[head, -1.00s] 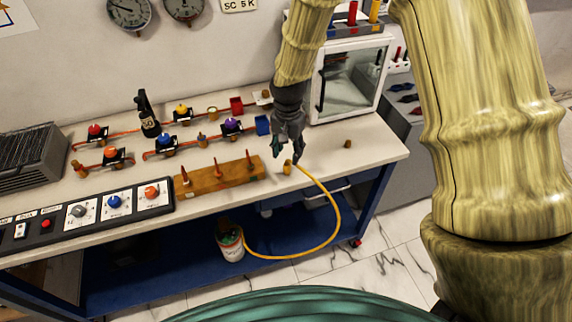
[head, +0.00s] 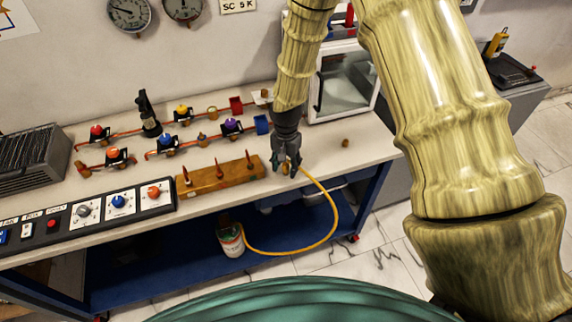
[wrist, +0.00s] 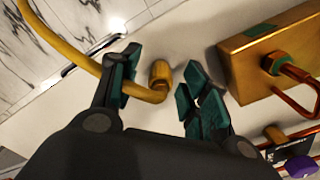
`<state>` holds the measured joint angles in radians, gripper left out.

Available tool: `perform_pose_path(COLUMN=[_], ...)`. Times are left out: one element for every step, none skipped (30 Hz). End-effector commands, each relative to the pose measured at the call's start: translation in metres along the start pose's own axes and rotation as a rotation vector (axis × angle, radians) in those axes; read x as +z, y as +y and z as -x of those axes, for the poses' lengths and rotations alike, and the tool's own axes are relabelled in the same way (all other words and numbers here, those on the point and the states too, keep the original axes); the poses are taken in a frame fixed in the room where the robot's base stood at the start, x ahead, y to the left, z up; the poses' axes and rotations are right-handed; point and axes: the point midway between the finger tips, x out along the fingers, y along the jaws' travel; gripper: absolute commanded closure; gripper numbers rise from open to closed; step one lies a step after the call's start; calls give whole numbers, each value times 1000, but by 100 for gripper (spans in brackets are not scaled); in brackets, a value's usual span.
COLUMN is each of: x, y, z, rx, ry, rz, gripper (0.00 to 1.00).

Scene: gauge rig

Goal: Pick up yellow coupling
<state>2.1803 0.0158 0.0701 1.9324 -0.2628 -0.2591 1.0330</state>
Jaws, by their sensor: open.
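The yellow coupling (wrist: 160,74) is a short brass-yellow fitting at the end of the yellow hose (wrist: 88,62). In the wrist view it stands on the white bench top between the two green-padded fingers of my gripper (wrist: 156,86). The fingers are open, with a gap visible on the right; the left finger lies over or close beside the hose. In the head view my gripper (head: 287,168) points down at the bench's front edge and largely hides the coupling.
A wooden block (head: 215,177) with several upright copper-coloured pieces is just left of my gripper. The hose (head: 331,203) loops down to a canister (head: 231,240) on the blue lower shelf. A small brown piece (head: 345,142) lies to the right on clear bench.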

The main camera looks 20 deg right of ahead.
Motion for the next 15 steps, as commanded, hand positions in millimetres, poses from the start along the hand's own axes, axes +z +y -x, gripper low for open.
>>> perform_pose_path(x=[0,0,0,0,0,0,0,0,0,0,0,0,0,0,0], y=[0,0,0,0,0,0,0,0,0,0,0,0,0,0,0], z=[-1,-2,-4,-4,-4,-5,-5,-5,-5,-5,-5,-5,-5,-5,-5], rx=[0,0,-1,-1,-1,-1,-1,-1,-1,-1,-1,-1,-1,-1,-1], ry=[0,0,1,1,1,1,1,1,1,1,1,1,1,1,1], rz=[0,0,-1,-1,0,0,0,0,0,0,0,0,0,0,0], gripper=[54,54,54,54,54,54,54,54,54,54,54,62,67,72,80])
